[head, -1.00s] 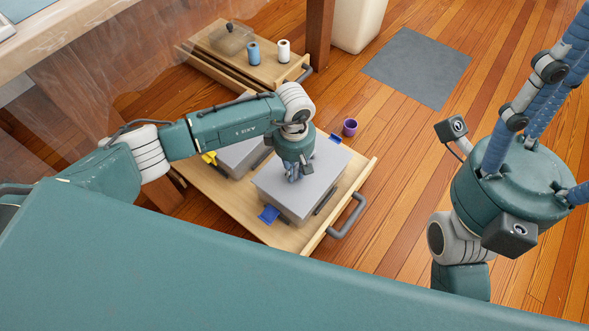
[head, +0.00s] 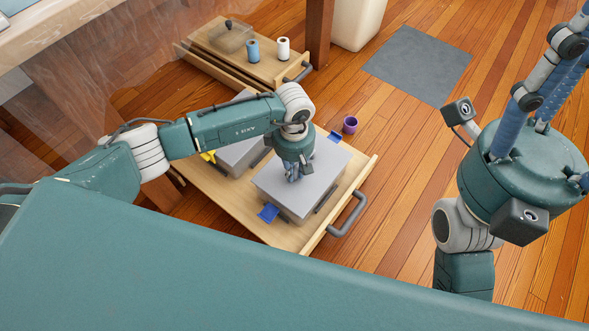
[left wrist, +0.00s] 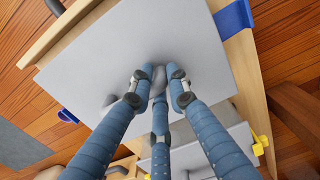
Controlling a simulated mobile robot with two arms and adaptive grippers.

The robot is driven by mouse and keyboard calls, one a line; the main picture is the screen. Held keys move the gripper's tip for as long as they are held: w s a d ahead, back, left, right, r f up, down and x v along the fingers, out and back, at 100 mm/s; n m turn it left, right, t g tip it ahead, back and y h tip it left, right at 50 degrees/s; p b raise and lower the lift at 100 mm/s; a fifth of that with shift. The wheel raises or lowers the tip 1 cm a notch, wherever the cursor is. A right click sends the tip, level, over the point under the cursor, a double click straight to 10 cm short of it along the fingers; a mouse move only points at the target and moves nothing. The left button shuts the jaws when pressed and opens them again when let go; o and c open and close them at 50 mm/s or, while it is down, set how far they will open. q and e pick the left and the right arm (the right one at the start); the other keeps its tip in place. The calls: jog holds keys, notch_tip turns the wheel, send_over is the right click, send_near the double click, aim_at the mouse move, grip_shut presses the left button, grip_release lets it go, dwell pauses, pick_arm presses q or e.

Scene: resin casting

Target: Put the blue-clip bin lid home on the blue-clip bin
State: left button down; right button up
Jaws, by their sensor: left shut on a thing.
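The blue-clip bin lid (head: 325,170) is a flat grey plate lying over the blue-clip bin (head: 297,215) in the pulled-out wooden drawer. The lid hides the bin's inside, and I cannot tell whether it is fully seated. Blue clips (head: 268,213) stick out at opposite ends of the bin. My left gripper (head: 293,175) is shut on the lid near its middle, and the lid (left wrist: 125,55) fills much of the left wrist view below its fingers. My right gripper (head: 550,95) is raised at the right, away from the bins; its fingertips are partly out of the picture.
A yellow-clip bin (head: 240,155) stands left of the blue-clip bin in the drawer (head: 285,236). A purple cup (head: 350,124) is beyond the drawer. Another drawer (head: 265,70) behind holds blue and white spools. Floor is clear right of the drawer, with a grey mat (head: 418,65).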

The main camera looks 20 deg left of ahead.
pick_arm(q)
jog(key=c, duration=1.6)
grip_release()
notch_tip(320, 180, up, 12)
jog(key=shift+w, duration=0.1)
